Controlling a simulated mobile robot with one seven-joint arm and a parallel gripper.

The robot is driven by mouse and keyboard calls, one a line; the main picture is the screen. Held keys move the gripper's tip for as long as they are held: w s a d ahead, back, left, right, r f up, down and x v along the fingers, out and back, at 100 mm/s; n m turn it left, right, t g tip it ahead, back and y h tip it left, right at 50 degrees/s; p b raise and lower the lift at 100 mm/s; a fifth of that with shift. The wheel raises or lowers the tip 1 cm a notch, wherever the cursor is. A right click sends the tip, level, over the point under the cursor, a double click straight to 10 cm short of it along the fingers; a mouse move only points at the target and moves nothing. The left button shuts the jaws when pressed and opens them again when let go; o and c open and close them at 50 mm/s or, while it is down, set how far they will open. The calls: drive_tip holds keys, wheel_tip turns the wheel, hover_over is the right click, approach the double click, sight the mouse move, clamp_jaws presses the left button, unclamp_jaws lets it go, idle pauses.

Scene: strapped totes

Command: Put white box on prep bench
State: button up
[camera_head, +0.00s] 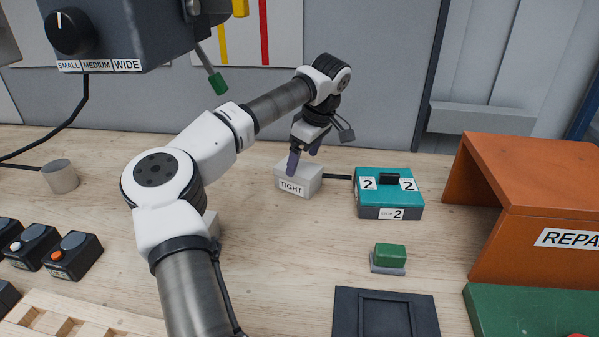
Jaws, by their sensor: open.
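A small white box (300,183) labelled TIGHT sits on the wooden bench (270,260) near the middle of the head view. A dark strip or cable runs from its right side toward the teal box. My gripper (303,163) points down at the top of this white box, its fingers at or just over its upper face. The jaws are open; I cannot tell whether they touch the box. Another pale block shows partly behind my arm, mostly hidden. No surface in view carries a prep bench label.
A teal box (389,192) marked 2 stands right of the white box. A green block (390,254), a dark tray (386,313) and an orange REPAIR shelf (535,205) are further right. Black button boxes (73,255) and a grey cup (60,176) are left. A SMALL/MEDIUM/WIDE knob unit (110,35) overhangs upper left.

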drive_tip(key=v, duration=0.6)
